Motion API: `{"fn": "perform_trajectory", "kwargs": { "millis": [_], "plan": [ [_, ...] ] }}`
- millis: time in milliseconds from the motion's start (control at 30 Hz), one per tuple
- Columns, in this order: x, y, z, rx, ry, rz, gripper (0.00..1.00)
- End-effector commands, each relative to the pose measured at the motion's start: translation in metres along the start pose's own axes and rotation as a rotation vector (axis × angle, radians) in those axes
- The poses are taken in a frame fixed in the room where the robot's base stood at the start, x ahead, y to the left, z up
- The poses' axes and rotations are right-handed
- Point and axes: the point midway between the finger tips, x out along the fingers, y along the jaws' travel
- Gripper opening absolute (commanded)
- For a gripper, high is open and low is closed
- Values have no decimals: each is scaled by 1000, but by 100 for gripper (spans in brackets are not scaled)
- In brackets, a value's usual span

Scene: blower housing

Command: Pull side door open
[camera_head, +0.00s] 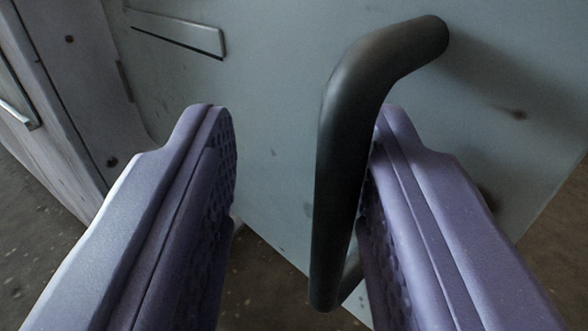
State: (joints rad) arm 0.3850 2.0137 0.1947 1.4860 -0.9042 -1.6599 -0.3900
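The side door (270,90) is a pale grey-blue panel that fills much of the head camera view, with its lower edge above the floor. A dark, thick bar handle (345,150) stands out from it, right of the middle. My gripper (300,150) is open, with purple fingers on either side of the handle. The right finger is close beside the handle and overlaps its edge; I cannot tell whether they touch. A clear gap lies between the left finger and the handle. The handle's lower mount is partly hidden by the right finger.
A whitish housing frame (75,85) with dark bolts stands at the left. A flat raised strip (178,33) is on the panel at upper left. Brown speckled floor (265,285) shows below the door and at the lower right.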

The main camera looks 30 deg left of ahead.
Motion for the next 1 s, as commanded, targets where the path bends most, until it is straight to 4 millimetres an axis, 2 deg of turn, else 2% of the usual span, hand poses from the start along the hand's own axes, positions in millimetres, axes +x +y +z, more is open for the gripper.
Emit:
{"fn": "perform_trajectory", "kwargs": {
  "millis": [267, 600, 700, 1000],
  "plan": [
    [-5, 2, 0, -1, -2, 5, 38],
    [-62, -1, 2, 1, -3, 0, 38],
    [-72, -1, 2, -1, -2, -1, 38],
    [-78, -1, 0, -1, 0, 0, 38]
  ]
}}
